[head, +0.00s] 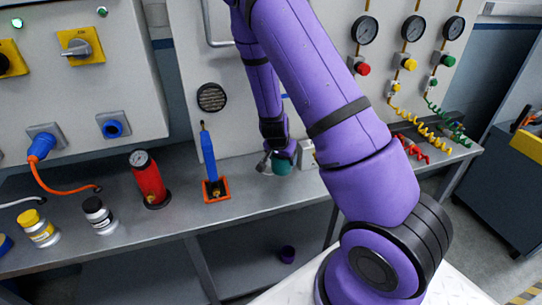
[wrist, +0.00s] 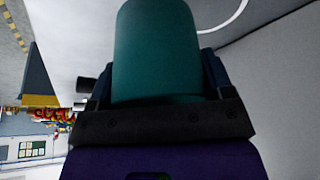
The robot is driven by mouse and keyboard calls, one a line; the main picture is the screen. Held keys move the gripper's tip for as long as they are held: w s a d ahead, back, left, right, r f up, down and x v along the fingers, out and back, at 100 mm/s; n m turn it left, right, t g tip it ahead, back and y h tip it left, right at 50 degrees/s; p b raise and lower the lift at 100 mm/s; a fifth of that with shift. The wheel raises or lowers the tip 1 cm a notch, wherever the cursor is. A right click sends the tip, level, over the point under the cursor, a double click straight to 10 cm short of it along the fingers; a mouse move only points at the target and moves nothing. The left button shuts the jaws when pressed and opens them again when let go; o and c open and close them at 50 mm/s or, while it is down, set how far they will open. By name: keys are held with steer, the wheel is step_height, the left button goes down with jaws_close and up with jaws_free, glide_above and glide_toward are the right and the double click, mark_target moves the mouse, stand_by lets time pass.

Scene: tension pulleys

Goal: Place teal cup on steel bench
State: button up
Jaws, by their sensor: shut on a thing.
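The teal cup (head: 281,166) is at the back of the steel bench (head: 255,196), beyond my purple arm. My gripper (head: 279,150) is shut on it, with the fingers partly hidden by my arm in the head view. In the wrist view the teal cup (wrist: 157,50) fills the space between the dark fingers of my gripper (wrist: 156,85). I cannot tell whether the cup touches the bench top or hangs just above it.
A blue-handled tool in an orange holder (head: 217,189), a red cylinder with a gauge (head: 149,178) and small jars (head: 98,214) stand left along the bench. Coiled hoses (head: 412,146) lie right. Bare bench lies in front of the teal cup.

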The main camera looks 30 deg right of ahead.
steer(key=w, duration=0.8)
steer(key=shift+d+f, duration=0.25)
steer(key=shift+f, duration=1.9)
steer(key=o, duration=0.9)
steer(key=shift+f, duration=0.15)
